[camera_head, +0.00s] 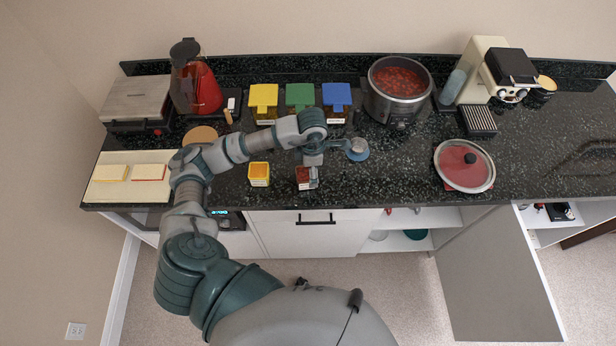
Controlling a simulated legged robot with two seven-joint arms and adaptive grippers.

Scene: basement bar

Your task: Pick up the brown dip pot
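A small square pot with dark reddish-brown contents (302,174) stands near the front edge of the black counter; it looks like the brown dip pot. A similar pot with yellow-orange contents (259,173) stands to its left. My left gripper (313,177) points down at the brown pot, with a finger against or just beside its right side. The gripper covers part of the pot, and the other finger cannot be made out. Whether it grips the pot cannot be told. My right gripper is not in view.
Yellow (263,97), green (300,96) and blue (337,97) lidded containers stand behind. A slow cooker (397,108) is back right, its glass lid (464,180) front right. A cutting board (103,190) lies left. A cabinet door (490,270) hangs open below.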

